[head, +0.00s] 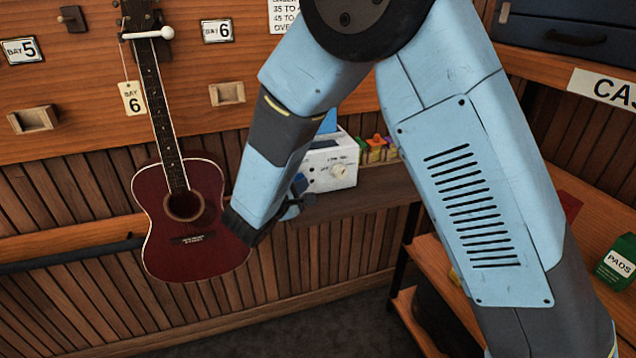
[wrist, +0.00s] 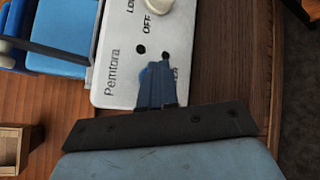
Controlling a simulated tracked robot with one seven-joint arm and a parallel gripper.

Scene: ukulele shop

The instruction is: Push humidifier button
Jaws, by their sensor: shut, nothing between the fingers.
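The humidifier, a white box (head: 322,170) with a cream knob (head: 339,172), stands on a wooden shelf behind my arm in the head view. In the wrist view its white front panel (wrist: 118,62) shows the word OFF, a brand name, part of the knob (wrist: 157,5) and two small dark round spots (wrist: 140,50). My gripper (wrist: 156,66) is shut and empty, its fingertips over the panel just beside the dark spots. I cannot tell whether they touch it. The fingers partly hide a label; no button is clearly recognizable. My gripper (head: 299,192) also shows at the box's lower left.
A dark red ukulele (head: 184,215) hangs left of my arm. Small colourful items (head: 376,148) stand right of the humidifier on the shelf (head: 372,190). A blue part (wrist: 62,30) lies left of the panel in the wrist view. A green PADS container (head: 618,262) is far right.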

